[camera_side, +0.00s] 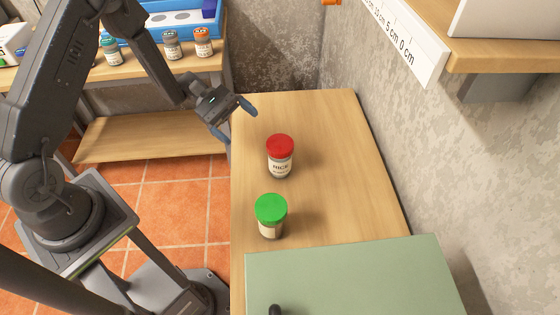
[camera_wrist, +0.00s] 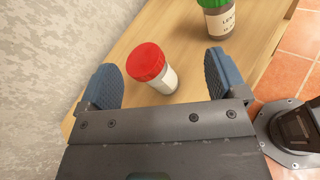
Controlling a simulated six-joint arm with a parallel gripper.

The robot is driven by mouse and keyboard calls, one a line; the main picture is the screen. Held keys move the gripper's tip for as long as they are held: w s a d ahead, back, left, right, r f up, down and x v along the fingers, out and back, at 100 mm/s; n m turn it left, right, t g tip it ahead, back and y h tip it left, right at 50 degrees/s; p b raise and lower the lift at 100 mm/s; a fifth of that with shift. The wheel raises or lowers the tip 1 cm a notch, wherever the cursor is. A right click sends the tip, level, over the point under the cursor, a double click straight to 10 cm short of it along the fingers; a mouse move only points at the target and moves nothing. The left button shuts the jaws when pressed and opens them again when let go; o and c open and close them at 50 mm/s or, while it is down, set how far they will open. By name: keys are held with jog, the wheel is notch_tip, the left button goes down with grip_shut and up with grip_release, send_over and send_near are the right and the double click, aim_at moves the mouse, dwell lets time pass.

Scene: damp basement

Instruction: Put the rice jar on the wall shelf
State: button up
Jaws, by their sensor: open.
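The rice jar (camera_side: 281,160), with a red lid and a white label, stands upright on the wooden table. In the wrist view the jar (camera_wrist: 153,70) appears between my two blue fingers, beyond their tips. My gripper (camera_side: 238,122) is open and empty, above the table's left edge, up and to the left of the jar and apart from it. Its fingers (camera_wrist: 160,68) frame the jar in the wrist view. The wall shelf (camera_side: 505,57) is a wooden board at the upper right; only part of it shows.
A green-lidded jar (camera_side: 270,216) stands near the rice jar, and its label (camera_wrist: 225,20) starts "LENT". A pale green box or panel (camera_side: 350,280) covers the near table. A white object (camera_side: 505,18) occupies part of the shelf. A ruler strip (camera_side: 405,45) runs along the wall.

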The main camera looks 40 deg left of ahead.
aim_at(280, 160)
jog(key=a+f+n+t, duration=0.1)
jog(key=f+n+t, duration=0.1)
jog(key=f, duration=0.2)
jog(key=a+f+n+t, duration=0.1)
jog(key=f+n+t, duration=0.1)
jog(key=f+n, duration=0.1)
jog(key=a+f+n+t+h, duration=0.1)
jog(key=f+n+t, duration=0.1)
jog(key=f, duration=0.3)
jog(key=shift+w+a+t, duration=0.25)
jog(key=shift+a+t, duration=0.05)
jog(key=shift+a, duration=0.05)
jog(key=shift+d+f+n, duration=0.15)
jog(key=shift+f+n, duration=0.05)
jog(key=shift+n, duration=0.1)
jog(key=x, duration=1.3)
jog(key=shift+w+d, duration=0.15)
jog(key=shift+d, duration=0.05)
jog(key=shift+c, duration=0.5)
jog(key=shift+r, duration=0.1)
jog(key=c, duration=1.2)
jog(key=shift+r, duration=0.1)
